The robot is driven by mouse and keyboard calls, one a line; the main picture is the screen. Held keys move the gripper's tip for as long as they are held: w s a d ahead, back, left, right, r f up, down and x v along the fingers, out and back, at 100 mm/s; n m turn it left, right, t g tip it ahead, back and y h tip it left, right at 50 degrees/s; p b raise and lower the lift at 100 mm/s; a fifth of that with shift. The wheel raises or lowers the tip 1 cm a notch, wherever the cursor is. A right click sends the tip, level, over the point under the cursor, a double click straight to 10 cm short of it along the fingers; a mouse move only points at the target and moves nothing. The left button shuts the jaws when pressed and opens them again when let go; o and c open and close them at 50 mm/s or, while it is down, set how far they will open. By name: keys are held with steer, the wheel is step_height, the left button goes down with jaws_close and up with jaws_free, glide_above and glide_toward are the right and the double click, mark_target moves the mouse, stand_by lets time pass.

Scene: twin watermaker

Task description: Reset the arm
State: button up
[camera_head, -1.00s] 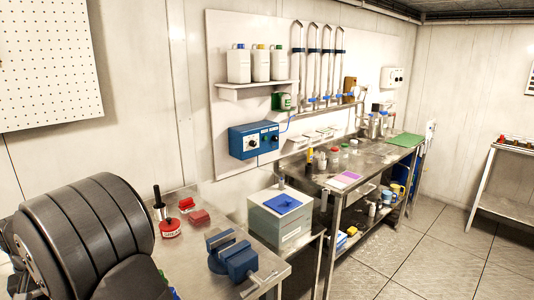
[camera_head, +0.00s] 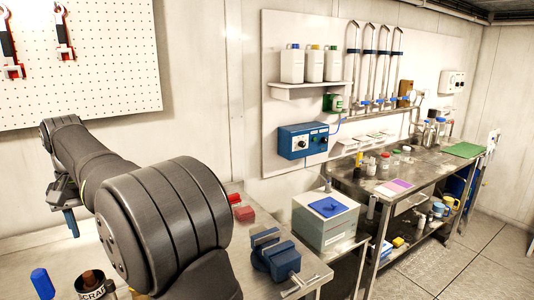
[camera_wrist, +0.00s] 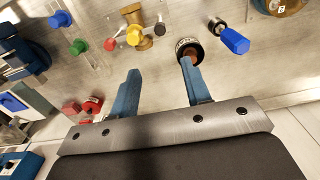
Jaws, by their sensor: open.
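My gripper (camera_wrist: 160,72) is open in the wrist view, with two blue fingers apart and nothing between them. In the head view one blue finger of my gripper (camera_head: 70,222) shows at the left, above the metal bench, and the other is hidden. My dark arm crosses the left half of the head view. In the wrist view the right fingertip appears close to a dark can (camera_wrist: 190,50); I cannot tell if they touch. The can also shows at the lower left of the head view (camera_head: 90,284).
A blue-handled tool (camera_wrist: 234,40) lies beside the can. A brass fitting (camera_wrist: 137,28), red blocks (camera_wrist: 71,107) and a blue vise (camera_head: 273,257) are on the bench. A grey box with a blue pad (camera_head: 326,222) stands right of it. The pegboard (camera_head: 110,45) holds wrenches.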

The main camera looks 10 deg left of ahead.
mark_target(109, 283)
step_height(109, 283, down, 18)
steer(key=shift+r, duration=0.1)
steer(key=n, duration=0.8)
steer(key=shift+w+d+n, duration=0.1)
steer(key=shift+n, duration=0.2)
steer(key=n, duration=0.4)
steer(key=shift+w+n, duration=0.1)
steer(key=shift+n, duration=2.2)
steer(key=shift+m, duration=0.3)
steer(key=m, duration=0.9)
steer(key=shift+m, duration=0.3)
